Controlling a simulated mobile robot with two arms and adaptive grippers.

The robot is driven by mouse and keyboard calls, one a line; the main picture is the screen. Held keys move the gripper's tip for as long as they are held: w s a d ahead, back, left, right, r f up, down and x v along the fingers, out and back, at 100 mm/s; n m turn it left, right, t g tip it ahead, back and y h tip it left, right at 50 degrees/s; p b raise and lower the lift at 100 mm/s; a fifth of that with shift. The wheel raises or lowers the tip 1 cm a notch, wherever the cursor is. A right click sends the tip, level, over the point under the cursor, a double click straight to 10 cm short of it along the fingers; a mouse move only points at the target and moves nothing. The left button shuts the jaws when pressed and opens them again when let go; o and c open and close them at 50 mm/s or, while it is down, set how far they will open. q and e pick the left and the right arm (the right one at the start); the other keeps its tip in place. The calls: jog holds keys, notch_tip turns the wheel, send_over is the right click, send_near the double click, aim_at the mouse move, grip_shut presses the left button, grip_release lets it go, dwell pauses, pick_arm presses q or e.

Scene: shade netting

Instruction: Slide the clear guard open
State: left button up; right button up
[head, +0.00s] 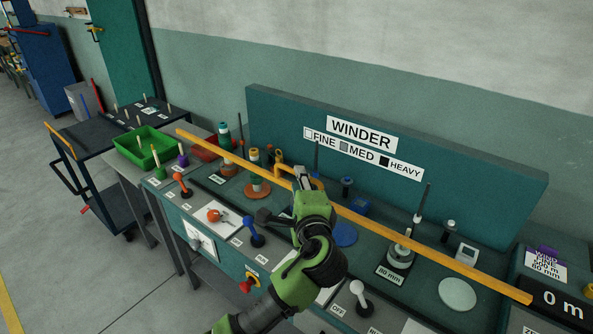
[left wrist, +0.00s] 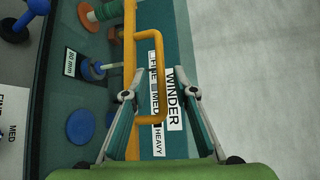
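The guard's yellow rail (head: 420,246) runs diagonally across the winder bench, in front of the sign board. Its clear panel is hard to make out. A yellow U-shaped handle (head: 284,169) stands on the rail; it also shows in the left wrist view (left wrist: 161,75). My left gripper (head: 301,176) is at the handle and partly hides it. In the left wrist view my left gripper (left wrist: 158,95) is open, with the handle's lower part lying between the fingers in the picture. Contact cannot be told. My right gripper is not in view.
The WINDER board (head: 362,134) stands behind the rail. Spools such as an orange one (head: 257,187) and a grey one (head: 400,252) stand near it. Levers, including a blue one (head: 253,235) and a white one (head: 360,294), rise along the front. A green bin (head: 146,150) is at the left.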

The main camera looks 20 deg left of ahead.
pick_arm(q)
jog(key=shift+x, duration=2.35)
jog(key=shift+f, duration=0.1)
grip_shut()
